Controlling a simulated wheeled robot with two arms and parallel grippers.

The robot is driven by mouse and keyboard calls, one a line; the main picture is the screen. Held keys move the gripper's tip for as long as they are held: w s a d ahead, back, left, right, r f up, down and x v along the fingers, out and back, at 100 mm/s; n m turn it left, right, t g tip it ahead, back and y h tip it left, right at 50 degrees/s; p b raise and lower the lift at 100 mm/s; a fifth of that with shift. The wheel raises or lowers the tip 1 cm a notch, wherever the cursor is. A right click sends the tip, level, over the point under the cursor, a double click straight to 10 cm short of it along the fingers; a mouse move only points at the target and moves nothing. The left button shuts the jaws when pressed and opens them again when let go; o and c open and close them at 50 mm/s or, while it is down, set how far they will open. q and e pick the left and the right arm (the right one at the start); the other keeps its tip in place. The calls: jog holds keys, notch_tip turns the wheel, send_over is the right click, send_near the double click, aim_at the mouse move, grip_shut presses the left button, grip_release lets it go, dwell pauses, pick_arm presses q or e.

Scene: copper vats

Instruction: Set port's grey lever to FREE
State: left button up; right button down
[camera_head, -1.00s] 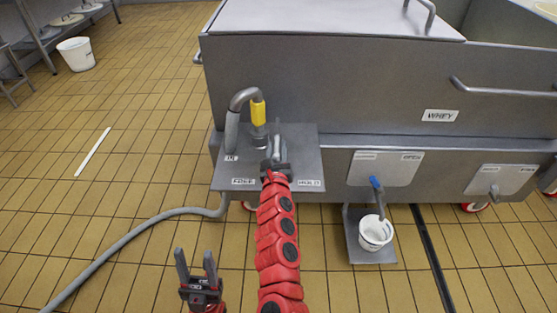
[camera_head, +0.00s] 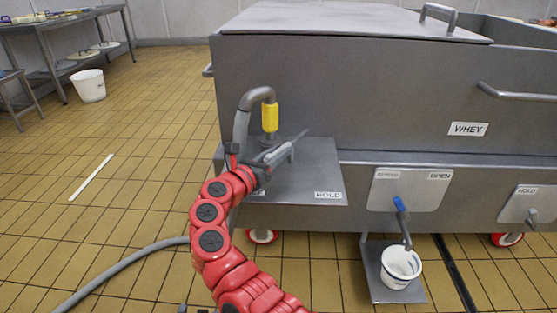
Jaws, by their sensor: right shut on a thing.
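The port's grey lever (camera_head: 287,149) sits on the metal shelf plate (camera_head: 318,178) on the vat's front, beside a bent grey pipe with a yellow sleeve (camera_head: 270,117). My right gripper (camera_head: 264,168) is shut on the grey lever, whose free end sticks out to the upper right. The HOLD label (camera_head: 328,195) shows at the plate's front right. Only the tips of my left gripper (camera_head: 193,309) show at the bottom edge, apart and empty.
Right of the plate is a panel with a blue-handled tap (camera_head: 400,205) above a white bucket (camera_head: 401,264). A WHEY label (camera_head: 467,129) is on the vat. A grey hose (camera_head: 125,266) runs over the floor at left. The tiled floor at left is mostly clear.

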jog(key=shift+w+m+h, duration=0.1)
jog(key=shift+m+h, duration=0.2)
jog(key=shift+h, duration=0.1)
jog(key=c, duration=0.8)
grip_release()
jog(key=shift+a, duration=0.1)
jog(key=shift+f, duration=0.1)
